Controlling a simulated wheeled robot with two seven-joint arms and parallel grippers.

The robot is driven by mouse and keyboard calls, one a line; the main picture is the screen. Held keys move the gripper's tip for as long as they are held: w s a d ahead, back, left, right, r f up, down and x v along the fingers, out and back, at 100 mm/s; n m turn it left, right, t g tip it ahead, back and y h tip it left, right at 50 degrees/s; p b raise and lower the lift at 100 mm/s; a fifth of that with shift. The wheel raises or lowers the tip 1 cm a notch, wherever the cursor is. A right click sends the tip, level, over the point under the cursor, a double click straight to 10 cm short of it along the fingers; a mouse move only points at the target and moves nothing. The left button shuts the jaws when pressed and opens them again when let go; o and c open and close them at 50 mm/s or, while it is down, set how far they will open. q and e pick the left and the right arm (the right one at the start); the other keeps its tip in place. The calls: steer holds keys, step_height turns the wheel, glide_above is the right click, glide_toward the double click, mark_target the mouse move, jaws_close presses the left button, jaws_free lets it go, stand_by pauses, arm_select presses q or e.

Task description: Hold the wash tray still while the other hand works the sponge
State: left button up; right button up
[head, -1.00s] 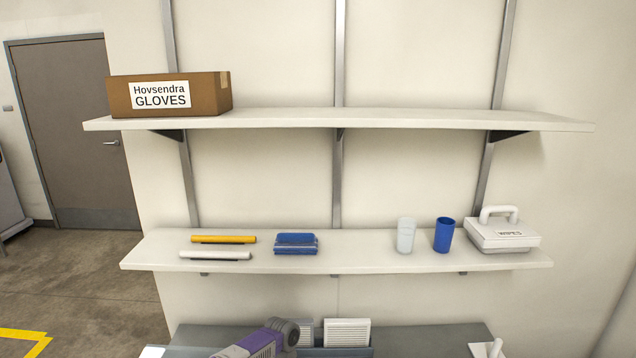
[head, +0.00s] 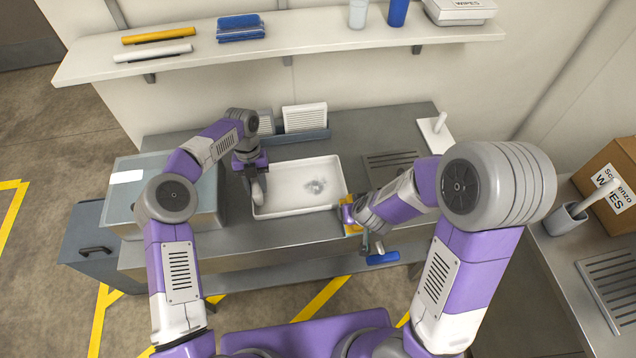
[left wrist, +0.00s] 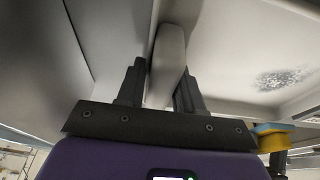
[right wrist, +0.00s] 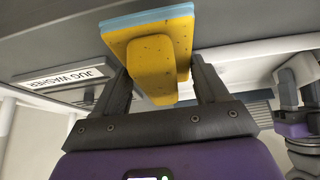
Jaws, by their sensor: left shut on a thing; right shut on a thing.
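The white wash tray (head: 284,208) lies on the grey counter, with a grey smudge on its floor right of the middle. My left gripper (head: 259,187) is at the tray's left side. In the left wrist view its fingers (left wrist: 160,82) are shut on a pale upright grip (left wrist: 169,55) at the tray's edge. My right gripper (head: 352,216) is at the tray's front right corner. In the right wrist view its fingers (right wrist: 160,82) are shut on the yellow ridge of the sponge (right wrist: 150,42), which has a light blue face. I cannot tell whether the sponge touches the tray.
Behind the tray stands a rack with white panels (head: 304,118). A grey box (head: 125,200) is at the left, and a ribbed drain area (head: 390,163) at the right. A blue item (head: 383,257) is near the counter's front edge. A shelf (head: 300,42) hangs above the back.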

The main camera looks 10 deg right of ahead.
mark_target(304, 187)
steer(key=w+a+n+y, duration=0.1)
steer(key=w+a+n, duration=0.1)
steer(key=w+a+n+y, duration=0.1)
steer(key=w+a+n, duration=0.1)
steer(key=w, duration=0.1)
steer(key=w+a+r+n+g+y, duration=0.1)
steer(key=w+a+n, duration=0.1)
steer(key=shift+w, duration=0.35)
steer(key=w+a+r+n+g+y, duration=0.35)
steer(key=w+n+g, duration=0.2)
steer(key=n, duration=0.65)
steer(key=shift+t+h, duration=0.25)
steer(key=shift+w+a+f, duration=0.15)
steer(key=shift+f, duration=1.7)
steer(key=shift+w+a+f, duration=0.15)
steer(key=shift+f, duration=1.65)
steer(key=shift+d+f, duration=0.3)
steer(key=shift+d, duration=0.45)
steer(key=shift+c, duration=0.4)
steer(key=shift+d, duration=1.2)
steer(key=shift+a, duration=1.9)
steer(key=shift+a+r, duration=0.1)
steer(key=shift+r, duration=0.05)
step_height(304, 187, up, 2)
steer(key=shift+w+r, duration=0.1)
steer(key=shift+r, duration=3)
